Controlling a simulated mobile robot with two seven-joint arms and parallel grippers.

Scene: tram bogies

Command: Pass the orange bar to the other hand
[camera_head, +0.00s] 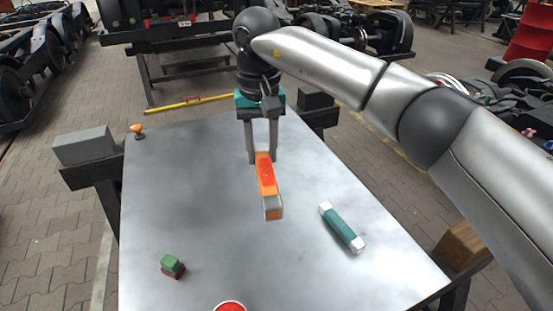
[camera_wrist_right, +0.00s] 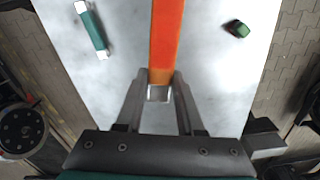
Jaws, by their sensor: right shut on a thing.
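The orange bar (camera_head: 267,182) has a grey end and is held near its far end by my right gripper (camera_head: 262,158). In the head view it points from the fingers toward the front of the table. Its height above the table is hard to tell. In the right wrist view the orange bar (camera_wrist_right: 166,40) runs up from between the fingertips of my right gripper (camera_wrist_right: 159,86), with a pale end at the fingers. My right gripper is shut on it. My left gripper is in neither view.
On the grey metal table (camera_head: 190,200) lie a teal bar with white ends (camera_head: 342,227), a small green and red block (camera_head: 172,266), a red round thing (camera_head: 230,307) at the front edge and a small orange-topped knob (camera_head: 137,131). The table's middle left is clear.

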